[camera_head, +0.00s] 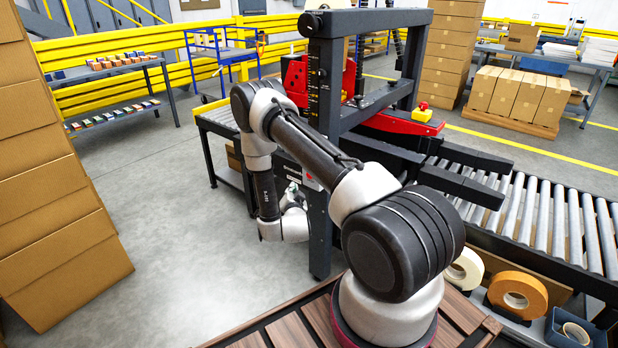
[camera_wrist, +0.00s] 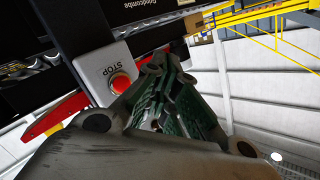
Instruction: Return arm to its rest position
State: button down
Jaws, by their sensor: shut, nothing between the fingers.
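My arm reaches from its base at the bottom of the head view, up to an elbow and down beside the folder gluer's dark frame (camera_head: 319,230). My gripper (camera_wrist: 165,72) is shut and empty in the wrist view, its green-padded fingers together. In the head view it is mostly hidden behind the wrist and frame. A red STOP button (camera_wrist: 121,84) on a pale grey box (camera_wrist: 100,70) shows in the wrist view, just left of the fingers; I cannot tell whether they touch it.
The roller conveyor (camera_head: 540,215) runs right of the frame. Stacked cartons (camera_head: 60,190) stand at the left, with open grey floor (camera_head: 190,240) between. A blue cart (camera_head: 222,60) stands behind.

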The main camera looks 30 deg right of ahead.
dwell(0.4)
jog(key=s+a+f+n+g+y, duration=0.3)
jog(key=s+f+g, duration=0.4)
jog(key=f, duration=0.6)
jog(key=s+a+r+n+g+y, duration=0.2)
jog(key=s+a+g, duration=0.1)
jog(key=s, duration=0.1)
jog(key=s+r+n, duration=0.2)
jog(key=s+r, duration=0.7)
jog(key=r, duration=0.8)
jog(key=s+r+n+y, duration=0.1)
jog(key=s+r+n, duration=0.2)
jog(key=s+r, duration=0.6)
jog(key=s+a+r+n+y, duration=0.1)
jog(key=s+r, duration=0.9)
jog(key=r, duration=1.6)
jog(key=shift+n, duration=0.7)
jog(key=shift+s+g, duration=0.1)
jog(key=shift+g, duration=0.2)
